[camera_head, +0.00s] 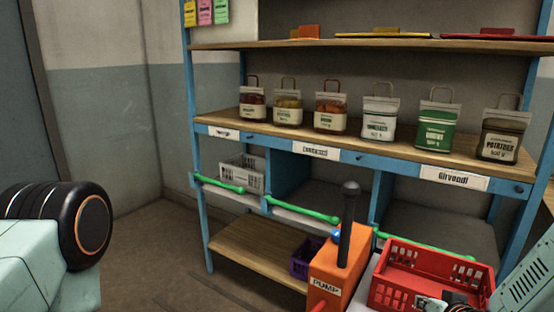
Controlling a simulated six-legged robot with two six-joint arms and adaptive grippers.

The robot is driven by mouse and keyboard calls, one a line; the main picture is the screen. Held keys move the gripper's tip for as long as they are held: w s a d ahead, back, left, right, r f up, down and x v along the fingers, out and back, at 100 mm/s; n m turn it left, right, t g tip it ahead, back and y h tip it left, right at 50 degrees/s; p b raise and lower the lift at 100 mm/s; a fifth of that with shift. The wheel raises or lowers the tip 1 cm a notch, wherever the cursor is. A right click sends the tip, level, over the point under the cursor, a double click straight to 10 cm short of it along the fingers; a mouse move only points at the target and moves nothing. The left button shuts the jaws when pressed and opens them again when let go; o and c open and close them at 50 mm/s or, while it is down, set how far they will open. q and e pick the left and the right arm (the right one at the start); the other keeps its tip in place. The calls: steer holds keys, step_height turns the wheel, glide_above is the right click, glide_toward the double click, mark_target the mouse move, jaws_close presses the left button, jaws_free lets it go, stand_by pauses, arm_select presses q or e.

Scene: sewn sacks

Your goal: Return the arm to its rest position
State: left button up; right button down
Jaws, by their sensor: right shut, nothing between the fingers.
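My right arm (525,278) comes in at the lower right corner, pale green with a slotted panel. My right gripper (452,301) is a dark shape at the bottom edge, in front of or over the red crate (425,262); I cannot tell which. It is shut and empty, and partly cut off by the frame. My left arm (40,258) shows at the lower left as a pale green link with a large black round joint. Its gripper is out of view.
A blue-framed shelf (300,146) holds several sacks, with a green one (437,125) toward the right. An orange pump (340,275) with a black handle stands close in front. A grey basket (242,174) and purple crate (304,259) sit lower. Floor at left is clear.

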steer(key=s+a+f+n+g+b, duration=0.1)
steer(key=s+a+f+g+b, duration=0.1)
steer(key=s+f, duration=0.5)
steer(key=s+a+f+g+b, duration=0.1)
steer(key=s+a+f+g, duration=0.4)
steer(key=s, duration=1)
steer(key=s+a+f+n+g+y+b, duration=0.1)
steer(key=s+a+f+g+b, duration=0.1)
steer(key=s+f, duration=0.8)
steer(key=shift+s+a+n+g+b, duration=0.35)
steer(key=shift+s+a+g, duration=0.45)
steer(key=shift+g, duration=0.2)
